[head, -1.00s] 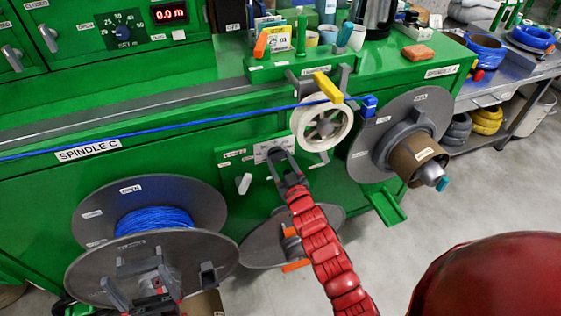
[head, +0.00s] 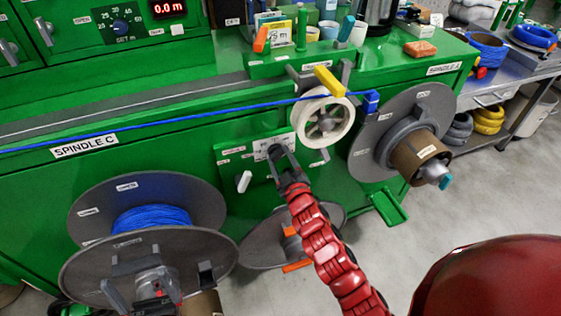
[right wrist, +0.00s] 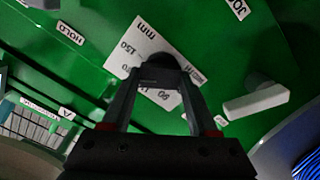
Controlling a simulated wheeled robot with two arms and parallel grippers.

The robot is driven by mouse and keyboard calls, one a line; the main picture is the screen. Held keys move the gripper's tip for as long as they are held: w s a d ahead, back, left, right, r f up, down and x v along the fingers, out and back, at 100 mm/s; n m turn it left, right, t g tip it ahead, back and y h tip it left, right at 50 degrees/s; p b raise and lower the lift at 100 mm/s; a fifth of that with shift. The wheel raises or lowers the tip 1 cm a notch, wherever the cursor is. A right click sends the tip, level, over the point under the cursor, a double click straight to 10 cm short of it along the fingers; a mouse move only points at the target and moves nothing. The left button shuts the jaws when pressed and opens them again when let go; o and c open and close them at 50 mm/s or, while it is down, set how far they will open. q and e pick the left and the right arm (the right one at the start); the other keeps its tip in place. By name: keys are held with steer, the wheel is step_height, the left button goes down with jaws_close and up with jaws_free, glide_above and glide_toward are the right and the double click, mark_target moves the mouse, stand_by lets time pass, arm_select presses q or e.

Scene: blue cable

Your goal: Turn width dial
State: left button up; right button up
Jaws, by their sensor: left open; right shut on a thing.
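The width dial is a dark knob (right wrist: 158,66) on a white scale plate (right wrist: 140,45) marked "mm" with numbers such as 150 and 90. My right gripper (right wrist: 155,84) is shut on the knob, with a finger on each side, hiding part of it and its pointer. In the head view the plate (head: 262,148) is on the green front panel, and my right gripper (head: 281,153) covers the knob. My left gripper (head: 145,280) is open at the lower left, in front of the large grey reel with blue cable (head: 150,218).
A white lever (head: 244,181) sits just below left of the dial; it also shows in the right wrist view (right wrist: 256,101). A white guide wheel (head: 325,122) with a yellow lever (head: 328,82) is above right. A blue cable (head: 200,122) runs across the machine. A grey spindle disc (head: 375,155) stands right.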

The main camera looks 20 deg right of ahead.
steer(key=n+b, duration=0.1)
steer(key=n, duration=0.4)
steer(key=shift+a+f+n+b, duration=0.1)
steer(key=shift+f+n+b, duration=0.05)
steer(key=shift+n+b, duration=0.2)
steer(key=n+b, duration=0.1)
steer(key=n, duration=0.3)
steer(key=shift+n, duration=0.35)
steer(key=o, duration=1.4)
steer(key=s+p, duration=0.1)
steer(key=s, duration=0.4)
steer(key=s+p, duration=0.1)
steer(key=s, duration=0.5)
steer(key=s+p, duration=0.1)
steer(key=s, duration=0.5)
steer(key=shift+s+d, duration=0.25)
steer(key=shift+d, duration=0.05)
